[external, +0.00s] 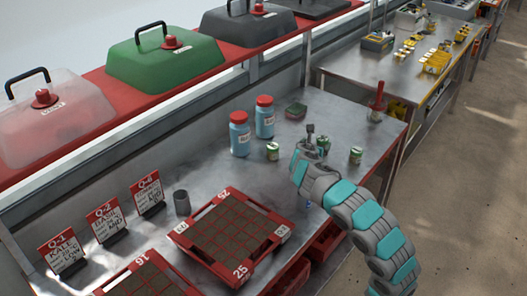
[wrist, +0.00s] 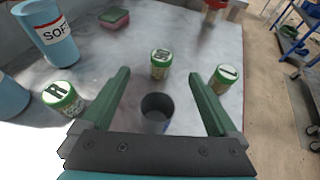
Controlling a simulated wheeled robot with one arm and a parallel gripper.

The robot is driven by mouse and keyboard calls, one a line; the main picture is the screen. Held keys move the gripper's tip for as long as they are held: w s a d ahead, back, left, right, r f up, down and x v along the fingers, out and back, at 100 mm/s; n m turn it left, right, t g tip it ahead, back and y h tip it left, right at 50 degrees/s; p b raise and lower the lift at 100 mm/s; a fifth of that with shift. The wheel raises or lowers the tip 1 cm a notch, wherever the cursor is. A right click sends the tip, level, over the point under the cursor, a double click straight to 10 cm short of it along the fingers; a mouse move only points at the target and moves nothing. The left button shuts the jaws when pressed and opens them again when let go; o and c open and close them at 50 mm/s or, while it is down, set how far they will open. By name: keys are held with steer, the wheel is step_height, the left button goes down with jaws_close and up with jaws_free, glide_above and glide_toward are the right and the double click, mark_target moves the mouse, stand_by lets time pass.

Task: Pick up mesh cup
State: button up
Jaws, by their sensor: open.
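A dark grey round cup (wrist: 157,108), open at the top, stands on the metal table in the wrist view. I take it for the mesh cup, though its mesh cannot be made out. My gripper (wrist: 157,76) is open, with one green finger on each side of the cup in the picture and a gap to both. I cannot tell how far the fingers are above or around it. In the external view my arm hides this cup. Another dark grey cup (external: 182,202) stands beside the sign cards there.
Green-lidded jars stand around the cup: one at left (wrist: 63,97), one beyond (wrist: 160,63), one at right (wrist: 225,78). Blue bottles (external: 240,134), a sponge (wrist: 114,17) and a red-handled tool (external: 377,103) stand farther off. A red seed tray (external: 180,232) lies nearer.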

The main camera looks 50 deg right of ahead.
step_height(320, 180, down, 3)
steer(key=shift+f, duration=0.2)
step_height(320, 180, down, 2)
steer(key=shift+f+b, duration=0.2)
steer(key=shift+b, duration=0.25)
steer(key=shift+x, duration=1.2)
steer(key=shift+d+f, duration=0.2)
steer(key=shift+d, duration=0.1)
steer(key=shift+c, duration=0.2)
steer(key=c, duration=1.4)
